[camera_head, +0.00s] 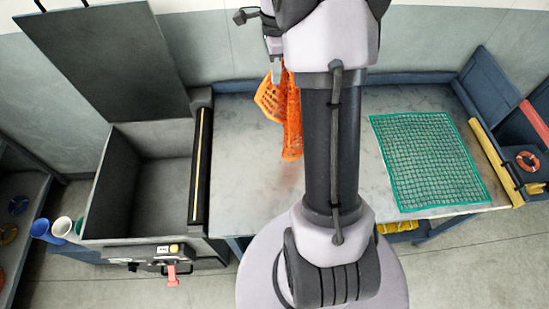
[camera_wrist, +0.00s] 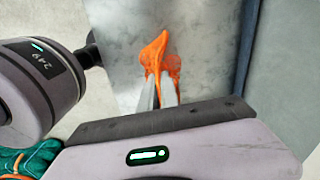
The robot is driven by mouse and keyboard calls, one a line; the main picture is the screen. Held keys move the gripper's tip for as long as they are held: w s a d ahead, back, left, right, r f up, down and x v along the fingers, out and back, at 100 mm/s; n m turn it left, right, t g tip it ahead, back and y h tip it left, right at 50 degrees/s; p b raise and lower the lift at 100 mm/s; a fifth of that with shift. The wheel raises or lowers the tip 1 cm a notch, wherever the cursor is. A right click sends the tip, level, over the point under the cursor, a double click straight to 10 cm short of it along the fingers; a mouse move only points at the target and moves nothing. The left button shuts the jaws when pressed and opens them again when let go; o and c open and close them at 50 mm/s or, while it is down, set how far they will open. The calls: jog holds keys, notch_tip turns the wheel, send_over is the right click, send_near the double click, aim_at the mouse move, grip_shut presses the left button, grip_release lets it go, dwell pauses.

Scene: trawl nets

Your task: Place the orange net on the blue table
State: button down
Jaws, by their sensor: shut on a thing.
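The orange net (camera_head: 289,112) hangs bunched below my gripper (camera_head: 277,72), over the left part of the table. In the wrist view the orange net (camera_wrist: 155,52) shows between and beyond the two finger ends of my gripper (camera_wrist: 160,85), which is shut on it. The table (camera_head: 240,165) has a worn grey top with blue edges and legs. My arm hides the middle of the table and part of the net. I cannot tell whether the net's lower end touches the top.
A green net (camera_head: 428,160) lies flat on the table's right part. A dark open bin with a raised lid (camera_head: 112,55) stands at the left. A yellow rail (camera_head: 494,160) borders the right end. The table's left part looks bare.

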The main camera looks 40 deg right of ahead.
dwell(0.3)
jog(key=shift+w+a+m, duration=2.85)
jog(key=shift+w+m, duration=0.1)
jog(key=shift+w, duration=2.4)
jog(key=shift+w+a+m, duration=2.8)
jog(key=shift+w+m, duration=0.15)
jog(key=shift+w, duration=2.35)
jog(key=s+d+f+b, duration=0.6)
jog(key=s+f+b, duration=0.2)
jog(key=s+f, duration=0.5)
jog(key=s+d+f+b, duration=0.7)
jog(key=s+f, duration=0.5)
jog(key=f, duration=0.1)
jog(key=s+d+f+b, duration=0.7)
jog(key=s+f+b, duration=0.1)
jog(key=s+f, duration=0.5)
jog(key=shift+s+d+f+b, duration=0.15)
jog(key=shift+s+f+b, duration=0.1)
jog(key=shift+s+b, duration=0.1)
jog(key=c, duration=1.2)
grip_release()
